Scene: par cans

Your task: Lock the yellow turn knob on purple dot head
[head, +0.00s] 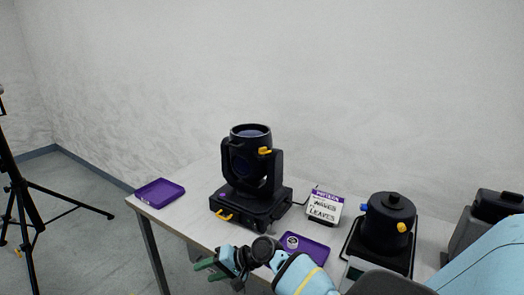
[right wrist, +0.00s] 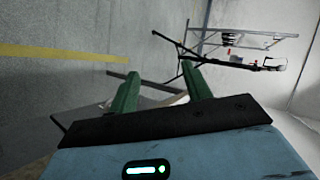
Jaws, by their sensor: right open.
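A black moving-head light (head: 250,175) stands on the table, its lens tilted upward, with a small purple mark on its base. A yellow turn knob (head: 265,151) sticks out at the right of its upper body. A yellow handle-like part (head: 224,215) is on the front of the base. My right gripper (head: 208,272) is open and empty, below and in front of the light near the table's front edge, apart from it. Its green fingers also show spread in the right wrist view (right wrist: 160,90). My left gripper is not in view.
A black round can (head: 386,222) with blue and yellow knobs stands at the right. A lettered card (head: 324,207) stands behind, between the light and the can. Purple trays lie at the left (head: 160,193) and front (head: 318,257). A tripod (head: 18,185) stands far left.

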